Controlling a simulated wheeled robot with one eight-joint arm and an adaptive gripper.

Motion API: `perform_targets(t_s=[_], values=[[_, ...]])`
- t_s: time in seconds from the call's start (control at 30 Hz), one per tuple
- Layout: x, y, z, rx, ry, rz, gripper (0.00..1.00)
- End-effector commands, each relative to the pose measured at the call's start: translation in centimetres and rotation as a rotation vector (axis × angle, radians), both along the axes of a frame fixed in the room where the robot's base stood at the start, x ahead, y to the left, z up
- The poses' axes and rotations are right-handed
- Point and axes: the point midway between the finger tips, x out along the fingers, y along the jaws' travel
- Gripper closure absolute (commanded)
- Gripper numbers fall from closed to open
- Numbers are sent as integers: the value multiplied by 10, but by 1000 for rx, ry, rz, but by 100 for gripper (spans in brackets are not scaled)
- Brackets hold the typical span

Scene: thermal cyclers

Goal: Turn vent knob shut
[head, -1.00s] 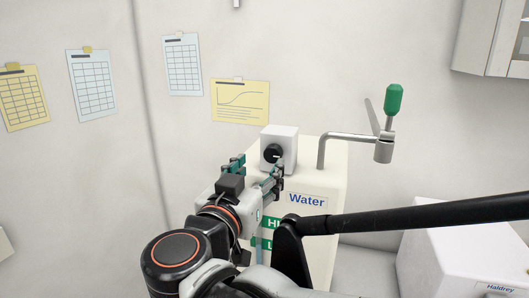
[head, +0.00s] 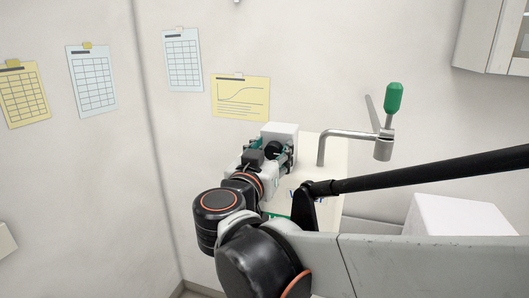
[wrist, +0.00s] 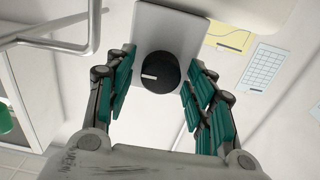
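The vent knob (wrist: 158,73) is a black round dial with a white pointer line, mounted on the face of a white box (wrist: 197,30). In the wrist view its pointer line points left. In the head view the knob (head: 272,149) shows only partly behind my gripper (head: 271,157). In the wrist view my gripper (wrist: 157,88) is open, with one green-padded finger on each side of the knob. Gaps show between the pads and the knob, so it holds nothing.
The white box stands on a cream water tank (head: 333,180). A bent metal pipe with a green-handled tap (head: 394,98) rises at its right. A white box-shaped unit (head: 460,222) sits at lower right. Paper charts hang on the wall (head: 240,97) behind.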

Motion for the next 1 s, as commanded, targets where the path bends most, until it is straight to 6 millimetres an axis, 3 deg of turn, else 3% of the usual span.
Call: perform_targets(t_s=[0.03, 0.13, 0.57, 1.0], values=[[0, 0, 0, 0, 0, 0, 68], [0, 0, 0, 0, 0, 0, 90], [0, 0, 0, -51, 18, 0, 90], [0, 2, -1, -369, 134, 0, 90]])
